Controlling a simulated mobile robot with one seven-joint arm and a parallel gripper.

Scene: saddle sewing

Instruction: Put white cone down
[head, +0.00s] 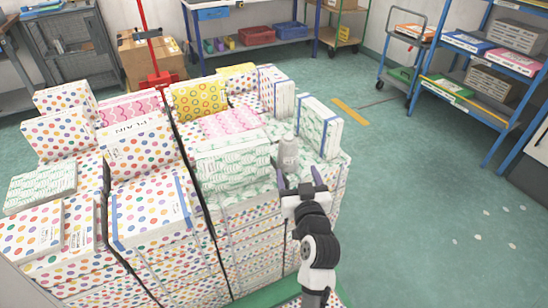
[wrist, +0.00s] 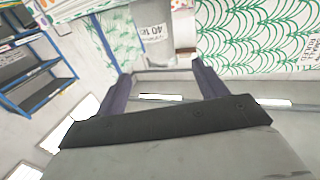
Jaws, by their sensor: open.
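The white cone (head: 288,154) stands upright on the green-patterned boxes near the front right edge of the stack in the head view. It looks pale grey-white, with a printed label. My gripper (head: 299,178) is open, just in front of it at the edge of the stack. In the wrist view the cone (wrist: 152,36), its label reading "40", shows ahead between the spread fingers (wrist: 155,62). The fingers do not appear closed on it. I cannot tell if one finger touches it. The cone's base is partly hidden by my gripper in the head view.
Boxes with green patterns (head: 232,160) lie left of the cone, and an upright one (head: 318,125) stands behind it to the right. Dotted boxes (head: 150,210) fill the left of the stack. Open floor (head: 420,200) lies right. A blue shelf rack (head: 480,85) stands far right.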

